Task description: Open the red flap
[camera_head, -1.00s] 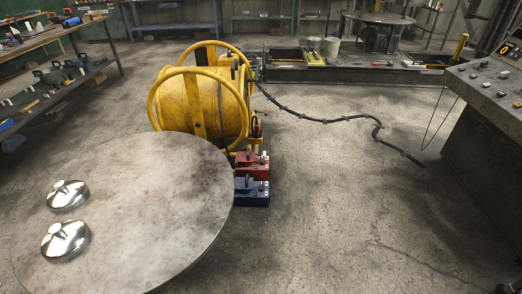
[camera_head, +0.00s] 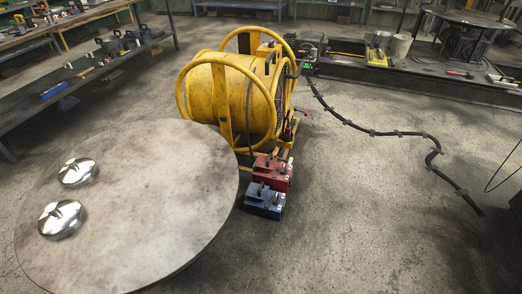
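A red block-like part (camera_head: 272,173) sits just behind a blue block-like part (camera_head: 264,201), at the front foot of the yellow drum machine (camera_head: 234,97). Small metal fittings stand on top of both. I cannot tell from here which piece is a flap or whether it is open or shut. The round table partly stands in front, to the left of them. My gripper is not in view.
A round table (camera_head: 140,215) with two shiny lidded dishes (camera_head: 77,172) (camera_head: 61,218) fills the lower left. A black cable (camera_head: 398,133) runs over the floor to the right. Shelves (camera_head: 85,85) line the left. The floor (camera_head: 360,220) right of the blocks is clear.

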